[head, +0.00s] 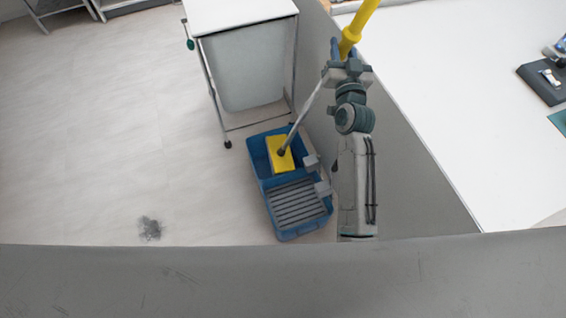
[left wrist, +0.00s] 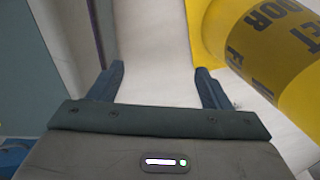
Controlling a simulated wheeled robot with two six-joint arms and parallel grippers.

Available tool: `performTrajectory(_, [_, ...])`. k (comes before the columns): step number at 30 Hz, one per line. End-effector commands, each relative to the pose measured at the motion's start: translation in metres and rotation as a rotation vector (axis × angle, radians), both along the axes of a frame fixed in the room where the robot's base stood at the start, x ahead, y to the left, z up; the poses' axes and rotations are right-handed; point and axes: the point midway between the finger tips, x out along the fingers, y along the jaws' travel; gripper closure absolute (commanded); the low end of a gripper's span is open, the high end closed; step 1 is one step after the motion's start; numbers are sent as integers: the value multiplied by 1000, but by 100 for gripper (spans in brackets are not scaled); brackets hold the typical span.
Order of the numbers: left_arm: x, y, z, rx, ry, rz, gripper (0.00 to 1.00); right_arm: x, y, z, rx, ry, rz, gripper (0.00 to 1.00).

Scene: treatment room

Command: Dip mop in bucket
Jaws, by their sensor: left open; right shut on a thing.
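The mop runs from a yellow handle (head: 357,30) at the top of the head view, down a thin grey shaft (head: 303,118), to a yellow mop head (head: 281,155). The mop head is within the outline of the blue bucket's (head: 257,170) rear compartment, beside the grey slatted wringer (head: 297,203). How deep it sits, and whether it touches the water, I cannot tell. My right gripper (head: 347,72) is shut on the mop handle, above and right of the bucket. My left gripper (left wrist: 156,88) shows only in the left wrist view, open and empty.
A white cart with a grey bin (head: 250,65) stands just behind the bucket. A white counter (head: 450,110) with a grey side is on the right. A dark stain (head: 150,229) marks the open floor at left. A yellow floor sign (left wrist: 270,50) is near my left gripper.

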Motion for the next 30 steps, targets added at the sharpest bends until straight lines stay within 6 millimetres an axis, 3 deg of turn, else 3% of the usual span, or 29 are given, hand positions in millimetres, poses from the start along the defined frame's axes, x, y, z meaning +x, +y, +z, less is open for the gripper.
performTrajectory(3, [-3,0,11,0,2,0,28,0,0,15,3,-5,0,99])
performTrajectory(30, [-15,0,68,-1,7,1,28,0,0,83,3,-6,-1,99])
